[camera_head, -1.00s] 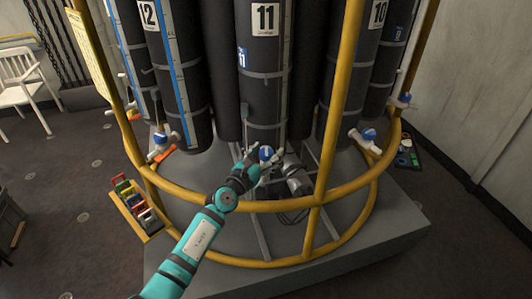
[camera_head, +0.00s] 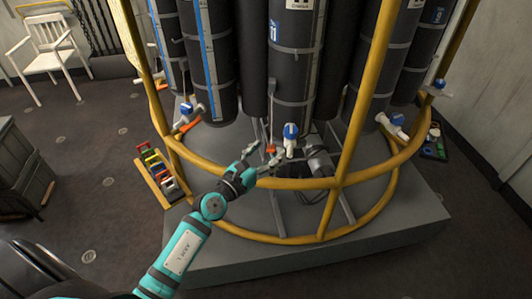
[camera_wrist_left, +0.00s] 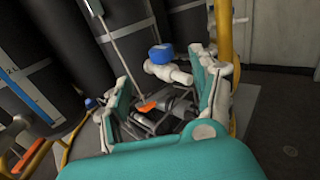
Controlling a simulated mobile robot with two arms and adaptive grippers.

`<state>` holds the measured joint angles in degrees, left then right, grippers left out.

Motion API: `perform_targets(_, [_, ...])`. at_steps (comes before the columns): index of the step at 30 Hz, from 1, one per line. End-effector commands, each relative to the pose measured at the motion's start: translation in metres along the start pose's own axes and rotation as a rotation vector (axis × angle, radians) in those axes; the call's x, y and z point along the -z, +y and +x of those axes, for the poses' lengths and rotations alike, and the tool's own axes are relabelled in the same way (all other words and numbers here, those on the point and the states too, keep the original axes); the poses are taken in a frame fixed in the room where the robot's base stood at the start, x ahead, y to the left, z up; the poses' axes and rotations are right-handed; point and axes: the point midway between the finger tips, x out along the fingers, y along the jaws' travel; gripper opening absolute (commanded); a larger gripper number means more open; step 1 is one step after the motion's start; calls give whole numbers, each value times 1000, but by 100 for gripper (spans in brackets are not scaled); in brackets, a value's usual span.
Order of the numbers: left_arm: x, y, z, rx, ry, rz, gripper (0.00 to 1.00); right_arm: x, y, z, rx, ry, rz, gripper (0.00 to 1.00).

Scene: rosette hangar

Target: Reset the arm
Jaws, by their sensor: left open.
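My left arm is teal and comes in from the bottom left of the head view. Its left gripper (camera_head: 262,158) is open and empty, at the yellow rail of the rosette frame. The blue-topped white valve (camera_head: 290,132) at the foot of the middle black bottle stands just right of and beyond the fingertips, with a gap. In the left wrist view, both teal fingers (camera_wrist_left: 170,88) stand wide apart, and the valve (camera_wrist_left: 162,54) shows beyond them. A small orange piece (camera_wrist_left: 148,106) shows between the fingers. My right gripper is not in view.
The yellow rail (camera_head: 300,183) rings the black bottles (camera_head: 298,70) on a grey plinth (camera_head: 400,230). A rack of coloured handles (camera_head: 160,168) stands at the left. A white chair (camera_head: 48,50) is at the far left. Open floor lies left of the plinth.

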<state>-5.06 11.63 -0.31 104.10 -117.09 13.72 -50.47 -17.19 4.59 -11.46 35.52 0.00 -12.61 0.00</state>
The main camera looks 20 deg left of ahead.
Motion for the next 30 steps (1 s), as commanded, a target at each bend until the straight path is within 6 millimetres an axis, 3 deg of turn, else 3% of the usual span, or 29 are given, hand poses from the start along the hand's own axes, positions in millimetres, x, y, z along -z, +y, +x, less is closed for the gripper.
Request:
perform_targets(14, [0, 0, -1, 0, 0, 0, 65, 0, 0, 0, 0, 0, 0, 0])
perform_targets(17, [10, 0, -2, -1, 11, -40, 65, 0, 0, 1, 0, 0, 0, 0])
perform_targets(20, [45, -1, -5, -15, 51, -198, 65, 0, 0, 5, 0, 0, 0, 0])
perform_targets(23, [107, 0, -14, -63, 117, -485, 65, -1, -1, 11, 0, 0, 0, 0])
perform_targets(26, [182, -1, -34, -163, 193, -824, 65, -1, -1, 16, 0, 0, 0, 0])
perform_targets(30, [280, -5, -77, -366, 275, -1249, 65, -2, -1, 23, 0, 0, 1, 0])
